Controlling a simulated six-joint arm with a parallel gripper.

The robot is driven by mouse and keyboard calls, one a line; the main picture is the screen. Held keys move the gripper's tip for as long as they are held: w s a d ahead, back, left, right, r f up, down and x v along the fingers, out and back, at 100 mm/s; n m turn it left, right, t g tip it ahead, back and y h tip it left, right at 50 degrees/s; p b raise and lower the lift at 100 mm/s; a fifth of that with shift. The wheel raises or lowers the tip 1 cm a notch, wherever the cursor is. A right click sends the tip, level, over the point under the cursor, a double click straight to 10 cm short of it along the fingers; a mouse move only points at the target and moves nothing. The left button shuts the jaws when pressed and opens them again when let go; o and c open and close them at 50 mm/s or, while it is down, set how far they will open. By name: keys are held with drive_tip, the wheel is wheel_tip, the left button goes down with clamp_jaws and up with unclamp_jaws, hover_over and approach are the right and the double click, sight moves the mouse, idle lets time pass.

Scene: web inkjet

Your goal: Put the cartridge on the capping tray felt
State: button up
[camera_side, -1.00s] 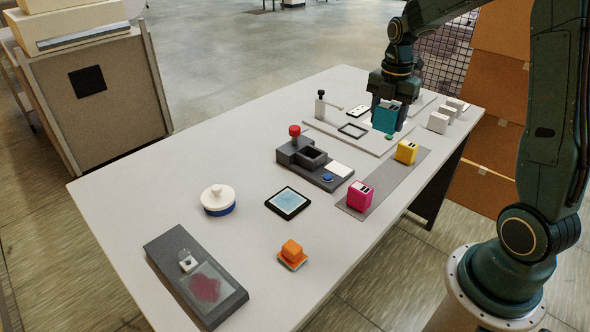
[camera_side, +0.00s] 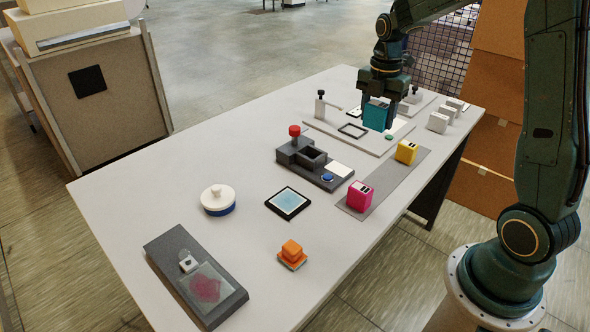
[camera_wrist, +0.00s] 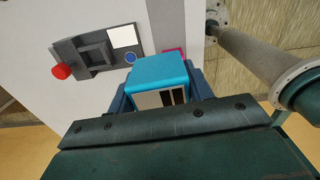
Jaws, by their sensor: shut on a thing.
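My gripper (camera_side: 381,98) is shut on the cyan cartridge (camera_side: 375,115) and holds it above the light plate at the far right of the table. The cartridge also fills the middle of the wrist view (camera_wrist: 160,72), between the fingers (camera_wrist: 163,95). A flat black-framed tray with a pale blue pad (camera_side: 287,202) lies mid-table. A dark grey tray with a pink-stained clear pane (camera_side: 206,286) lies at the near left. I cannot tell for sure which of these is the capping tray felt. My gripper is far from both.
A grey block with a red knob (camera_side: 295,131) and a square well stands mid-table. Magenta (camera_side: 360,196) and yellow (camera_side: 406,152) cartridges stand on a grey strip. A white-lidded pot (camera_side: 218,200) and an orange block (camera_side: 291,250) stand nearer. Table between them is clear.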

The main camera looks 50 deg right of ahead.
drive_tip(key=w+a, duration=0.8)
drive_tip(key=a, duration=0.1)
drive_tip(key=r, duration=0.1)
hover_over(288, 201)
drive_tip(key=shift+m, duration=0.4)
wheel_tip(288, 201, down, 16)
drive_tip(key=shift+r, duration=0.1)
drive_tip(key=shift+f, duration=2.1)
drive_tip(key=shift+f, duration=0.2)
drive_tip(key=o, duration=1)
drive_tip(key=shift+r, duration=0.15)
